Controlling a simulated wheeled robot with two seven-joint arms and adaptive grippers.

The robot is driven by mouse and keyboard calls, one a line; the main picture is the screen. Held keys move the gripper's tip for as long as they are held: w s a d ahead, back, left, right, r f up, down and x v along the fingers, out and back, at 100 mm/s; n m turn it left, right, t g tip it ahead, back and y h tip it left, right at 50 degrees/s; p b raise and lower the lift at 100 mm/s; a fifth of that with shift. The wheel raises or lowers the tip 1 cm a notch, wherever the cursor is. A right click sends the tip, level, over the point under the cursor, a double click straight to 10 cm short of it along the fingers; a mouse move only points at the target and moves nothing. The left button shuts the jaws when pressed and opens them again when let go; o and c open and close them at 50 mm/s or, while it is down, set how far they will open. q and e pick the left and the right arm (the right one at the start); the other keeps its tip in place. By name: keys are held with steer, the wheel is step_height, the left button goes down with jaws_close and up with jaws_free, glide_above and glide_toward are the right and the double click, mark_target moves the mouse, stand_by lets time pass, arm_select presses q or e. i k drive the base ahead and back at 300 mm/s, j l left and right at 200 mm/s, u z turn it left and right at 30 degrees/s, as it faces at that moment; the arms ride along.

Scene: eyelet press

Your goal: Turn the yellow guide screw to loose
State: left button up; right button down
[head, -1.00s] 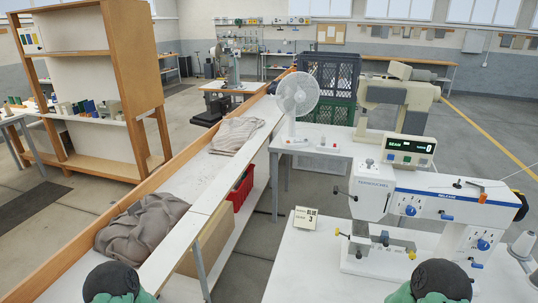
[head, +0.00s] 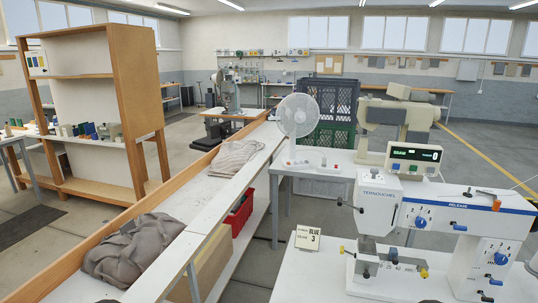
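The white press (head: 378,200), marked TERNOUCHEL, stands on the white table at the right. Two small yellow parts show low on it. One yellow knob (head: 342,249) is at the left end of a thin rod beside the press foot. Another yellow knob (head: 424,273) is at the right of the grey metal guide block (head: 392,262). I cannot tell which of them is the guide screw, nor whether either is loose or tight. Neither of my grippers is in view, and nothing of mine touches the press.
A white fan (head: 298,116) stands behind. Grey cloth (head: 133,247) lies on the left bench.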

mark_target(425, 274)
steer(key=z, duration=1.25)
steer(key=i+l+u, duration=0.1)
steer(key=l+u, duration=0.65)
steer(key=l, duration=0.2)
